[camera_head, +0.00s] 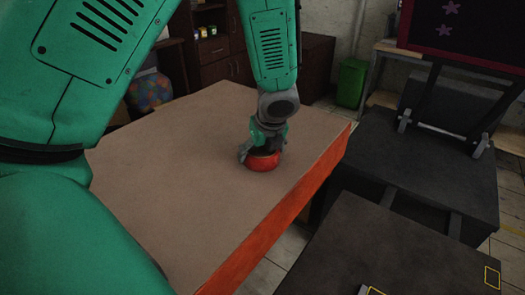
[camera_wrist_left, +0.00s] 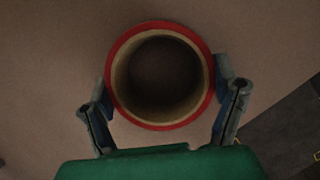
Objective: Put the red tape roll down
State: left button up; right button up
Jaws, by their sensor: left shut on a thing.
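The red tape roll (camera_head: 262,163) is at the tan table top, near its right edge, in the head view. In the left wrist view the tape roll (camera_wrist_left: 121,91) shows from above as a red ring with a tan core and an open middle. My left gripper (camera_head: 262,152) points down over it and is shut on it. In the left wrist view the fingers of my left gripper (camera_wrist_left: 162,100) hold the roll from its left and right sides. The roll looks to be on or just above the table; I cannot tell which. My right gripper is not in view.
The tan table (camera_head: 170,190) has an orange side and a wide clear top left of the roll. A dark grey machine (camera_head: 420,160) stands to the right, past a narrow gap. A green bin (camera_head: 351,83) and dark cabinets (camera_head: 215,55) are behind.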

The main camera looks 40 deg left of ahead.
pick_arm(q)
jog(key=o, duration=1.1)
jog(key=shift+a, duration=0.2)
jog(key=shift+o, duration=0.2)
jog(key=v, duration=1.2)
jog(key=shift+p, duration=0.4)
